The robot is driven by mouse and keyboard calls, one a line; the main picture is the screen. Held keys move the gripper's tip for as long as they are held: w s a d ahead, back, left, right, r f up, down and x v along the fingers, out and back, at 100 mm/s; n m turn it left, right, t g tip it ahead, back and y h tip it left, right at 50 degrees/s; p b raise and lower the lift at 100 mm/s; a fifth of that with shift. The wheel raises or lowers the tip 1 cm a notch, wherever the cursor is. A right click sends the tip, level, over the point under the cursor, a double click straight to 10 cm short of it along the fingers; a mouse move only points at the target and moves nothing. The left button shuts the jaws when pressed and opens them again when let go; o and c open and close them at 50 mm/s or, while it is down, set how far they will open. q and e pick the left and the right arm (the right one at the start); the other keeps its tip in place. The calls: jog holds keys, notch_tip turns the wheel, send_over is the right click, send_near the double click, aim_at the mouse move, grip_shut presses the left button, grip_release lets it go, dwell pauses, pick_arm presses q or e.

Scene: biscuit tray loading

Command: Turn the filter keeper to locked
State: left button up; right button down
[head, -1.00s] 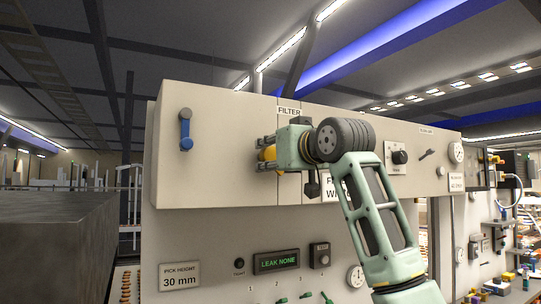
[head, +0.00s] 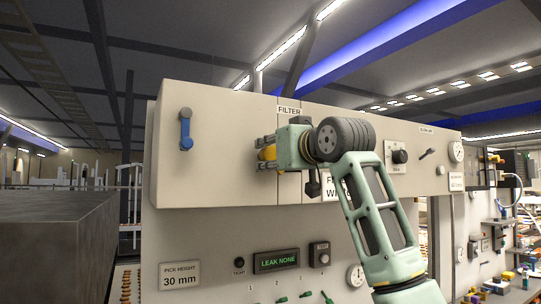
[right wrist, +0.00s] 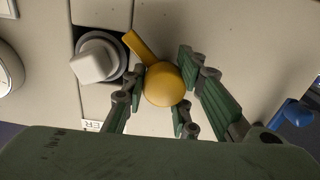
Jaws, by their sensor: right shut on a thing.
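The filter keeper is a yellow round knob with a short flat arm. In the right wrist view the keeper (right wrist: 165,87) sits between my fingers, its arm pointing up and left towards a grey square-topped round fitting (right wrist: 97,62). In the head view only part of the yellow keeper (head: 267,153) shows, left of my wrist below the FILTER label (head: 289,111). My right gripper (head: 264,154) is shut on the keeper, with green finger pads at both sides of it (right wrist: 160,92). My wrist hides the grey fitting in the head view. My left gripper is not in view.
A blue handle (head: 186,130) is on the panel to the left, clear of my gripper. A dark dial (head: 400,157) and a gauge (head: 456,151) are to the right. The LEAK NONE display (head: 277,261) is below. The panel between handle and keeper is bare.

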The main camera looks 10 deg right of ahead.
jog(key=shift+d+r, duration=0.15)
jog(key=c, duration=1.7)
grip_release()
jog(key=shift+o, duration=0.8)
jog(key=shift+w+d, duration=0.15)
jog(key=shift+d, duration=0.05)
jog(key=shift+a, duration=0.15)
jog(key=shift+s, duration=0.25)
jog(key=v, duration=1.1)
jog(key=shift+s+d, duration=0.2)
jog(key=shift+s, duration=0.15)
